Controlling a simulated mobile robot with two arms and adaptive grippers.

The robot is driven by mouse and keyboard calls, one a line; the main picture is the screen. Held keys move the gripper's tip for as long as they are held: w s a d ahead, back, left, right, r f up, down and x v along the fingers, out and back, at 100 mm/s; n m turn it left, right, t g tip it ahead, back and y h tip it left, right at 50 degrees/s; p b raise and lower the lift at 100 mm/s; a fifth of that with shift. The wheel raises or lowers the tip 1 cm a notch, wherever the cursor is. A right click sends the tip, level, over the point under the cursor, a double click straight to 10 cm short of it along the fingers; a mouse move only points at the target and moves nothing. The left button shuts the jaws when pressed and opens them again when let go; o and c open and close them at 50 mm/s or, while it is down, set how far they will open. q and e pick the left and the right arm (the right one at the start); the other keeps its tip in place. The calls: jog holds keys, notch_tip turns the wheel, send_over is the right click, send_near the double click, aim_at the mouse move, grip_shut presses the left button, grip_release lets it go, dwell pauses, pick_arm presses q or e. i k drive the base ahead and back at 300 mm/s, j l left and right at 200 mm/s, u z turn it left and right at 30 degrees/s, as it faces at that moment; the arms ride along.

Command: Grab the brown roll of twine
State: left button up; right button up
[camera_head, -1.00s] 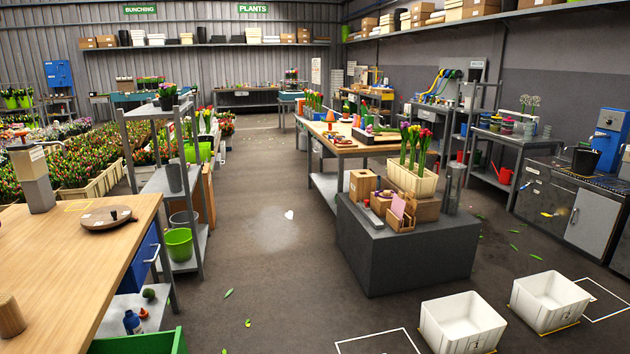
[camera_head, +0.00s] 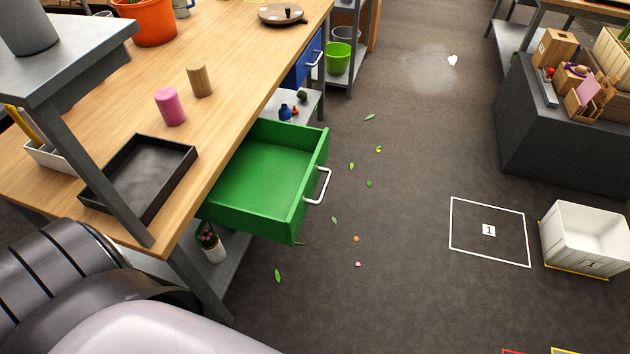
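The brown roll of twine (camera_head: 200,80) stands upright on the wooden workbench (camera_head: 228,62) at the upper left of the head view. A pink roll (camera_head: 169,106) stands just to its left and nearer to me, apart from it. Neither of my grippers is in view. A dark arm part and a pale body part of mine fill the lower left corner.
A green drawer (camera_head: 262,180) is pulled out from the bench. A black tray (camera_head: 140,175) lies near the bench edge, by a grey shelf post (camera_head: 100,170). An orange bucket (camera_head: 153,20) stands behind. Open floor lies right, with a white crate (camera_head: 585,240).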

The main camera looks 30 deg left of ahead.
aim_at(197, 71)
jog(key=u, duration=1.65)
jog(key=l, duration=0.1)
jog(key=i+u, duration=0.05)
